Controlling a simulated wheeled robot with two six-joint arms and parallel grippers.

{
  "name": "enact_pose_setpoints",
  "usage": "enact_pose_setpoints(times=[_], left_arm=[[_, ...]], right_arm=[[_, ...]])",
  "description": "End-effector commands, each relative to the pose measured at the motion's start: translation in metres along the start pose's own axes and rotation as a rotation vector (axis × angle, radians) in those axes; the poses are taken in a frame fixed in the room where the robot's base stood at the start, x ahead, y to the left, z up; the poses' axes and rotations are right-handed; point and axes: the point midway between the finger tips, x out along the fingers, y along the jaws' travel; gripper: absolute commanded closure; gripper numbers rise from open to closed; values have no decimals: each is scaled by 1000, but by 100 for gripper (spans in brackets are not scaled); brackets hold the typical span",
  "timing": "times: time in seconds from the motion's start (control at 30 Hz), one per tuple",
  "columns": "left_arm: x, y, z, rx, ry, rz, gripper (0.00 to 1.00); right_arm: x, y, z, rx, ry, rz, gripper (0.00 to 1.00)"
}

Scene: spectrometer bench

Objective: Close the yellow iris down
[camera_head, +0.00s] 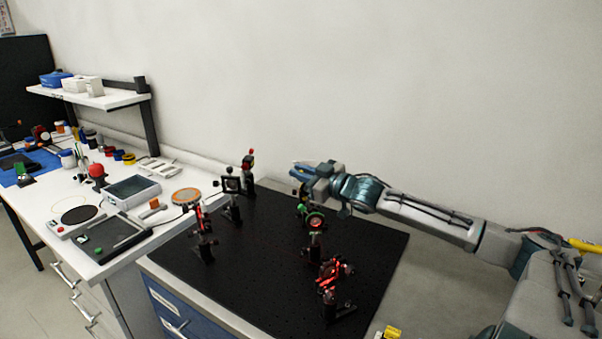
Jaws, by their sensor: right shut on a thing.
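My right gripper (299,172) reaches in from the right over the black breadboard. It is shut on a small part at the top of a post-mounted optic (303,207), which I take to be the yellow iris. The gripper and wrist cover much of that part, and the size of the iris opening cannot be made out. My left gripper is not in view.
The black breadboard (255,290) carries several more post mounts, including a square-framed one (231,185) and red-lit ones (330,270) close together at the front. A cluttered white bench (150,240) stands at the left. The breadboard's right side is clear.

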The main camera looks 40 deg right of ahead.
Motion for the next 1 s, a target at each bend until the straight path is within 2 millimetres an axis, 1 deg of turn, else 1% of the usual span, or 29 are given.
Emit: enact_pose_setpoints(times=[0.17,0.4,0.53,0.63,0.73,0.8,1.0], left_arm=[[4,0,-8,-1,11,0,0],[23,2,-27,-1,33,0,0],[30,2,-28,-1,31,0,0],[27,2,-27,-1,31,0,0],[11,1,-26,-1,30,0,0],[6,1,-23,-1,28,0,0],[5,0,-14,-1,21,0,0]], right_arm=[[1,0,1,-6,-4,3,100],[4,0,3,-51,-50,-1,100],[5,-3,2,-92,-91,-17,100],[8,-5,0,-132,-135,-31,100],[10,-7,-4,-178,-187,-47,100],[10,-8,-1,-201,-210,-54,100],[11,-11,5,-228,-236,-63,100]])
